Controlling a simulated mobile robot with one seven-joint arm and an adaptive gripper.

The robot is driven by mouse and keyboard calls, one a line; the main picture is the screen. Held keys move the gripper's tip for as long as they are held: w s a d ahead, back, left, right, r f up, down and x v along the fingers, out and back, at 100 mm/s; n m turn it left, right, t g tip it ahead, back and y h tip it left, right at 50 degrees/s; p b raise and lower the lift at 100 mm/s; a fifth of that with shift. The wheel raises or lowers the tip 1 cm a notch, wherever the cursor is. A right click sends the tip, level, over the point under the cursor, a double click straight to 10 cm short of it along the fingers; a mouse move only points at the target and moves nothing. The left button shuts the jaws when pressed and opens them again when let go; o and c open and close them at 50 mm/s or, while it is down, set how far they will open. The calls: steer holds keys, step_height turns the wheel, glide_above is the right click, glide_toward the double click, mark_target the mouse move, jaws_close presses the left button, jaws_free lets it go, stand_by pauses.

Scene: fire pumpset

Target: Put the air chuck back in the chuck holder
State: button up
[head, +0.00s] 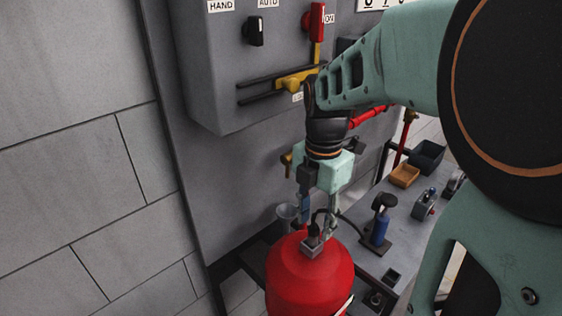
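My gripper (318,232) points down just above the top of a red tank (310,280). Its two fingers stand apart, on either side of a small dark fitting (313,232) with a black hose; this looks like the air chuck. The fitting is at a grey square block (312,247) over the tank top; I cannot tell whether this block is the chuck holder. I also cannot tell whether the fingers touch the fitting. A small square socket (393,277) is on the bench.
A control cabinet (230,70) with a yellow lever hangs behind. A grey cup (286,215) is left of my gripper.

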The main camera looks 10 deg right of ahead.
mark_target(315, 227)
step_height(315, 227, down, 4)
steer(key=shift+w+r, duration=0.1)
steer(key=shift+r, duration=0.1)
jaws_close()
